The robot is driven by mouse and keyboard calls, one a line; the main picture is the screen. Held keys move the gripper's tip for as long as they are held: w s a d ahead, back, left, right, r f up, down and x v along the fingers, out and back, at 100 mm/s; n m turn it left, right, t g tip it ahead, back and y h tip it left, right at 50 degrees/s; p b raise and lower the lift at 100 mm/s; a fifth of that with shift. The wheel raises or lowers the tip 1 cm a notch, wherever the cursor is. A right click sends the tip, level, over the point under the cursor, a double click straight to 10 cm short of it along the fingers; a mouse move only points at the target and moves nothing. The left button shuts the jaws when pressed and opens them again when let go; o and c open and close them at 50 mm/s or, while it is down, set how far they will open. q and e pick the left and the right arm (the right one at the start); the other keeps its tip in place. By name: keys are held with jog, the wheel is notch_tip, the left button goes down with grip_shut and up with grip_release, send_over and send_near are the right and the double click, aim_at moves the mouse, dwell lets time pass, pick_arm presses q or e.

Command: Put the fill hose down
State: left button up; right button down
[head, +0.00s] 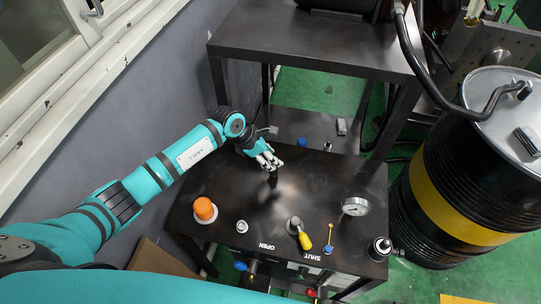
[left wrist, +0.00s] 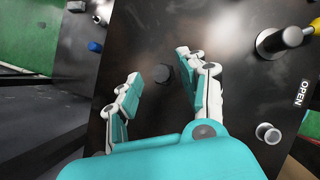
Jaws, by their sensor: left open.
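My left gripper (head: 268,161) is over the back left part of the black fixture top (head: 210,185). In the left wrist view its two fingers (left wrist: 160,85) are spread apart, with nothing held between them. A short dark round stub (left wrist: 163,75) shows on the black surface between and beyond the fingertips. It shows just below the fingers in the head view (head: 272,179); I cannot tell whether they touch it. A black hose (head: 430,78) curves from above down to the drum lid at the right. I cannot tell whether it is the fill hose. My right gripper is not in view.
The fixture top carries an orange cap (head: 204,208), a silver fitting (head: 242,226), a yellow-handled valve (head: 304,240), a gauge (head: 355,206) and a silver cylinder (head: 380,248). A black drum (head: 480,170) stands right. A raised dark table (head: 310,45) stands behind.

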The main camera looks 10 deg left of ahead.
pick_arm(q)
jog(key=shift+r+p, duration=0.4)
jog(key=shift+r, duration=0.1)
jog(key=p+v, duration=0.4)
jog(key=v, duration=0.3)
jog(key=shift+p, duration=0.4)
jog(key=shift+s+a+f, duration=0.1)
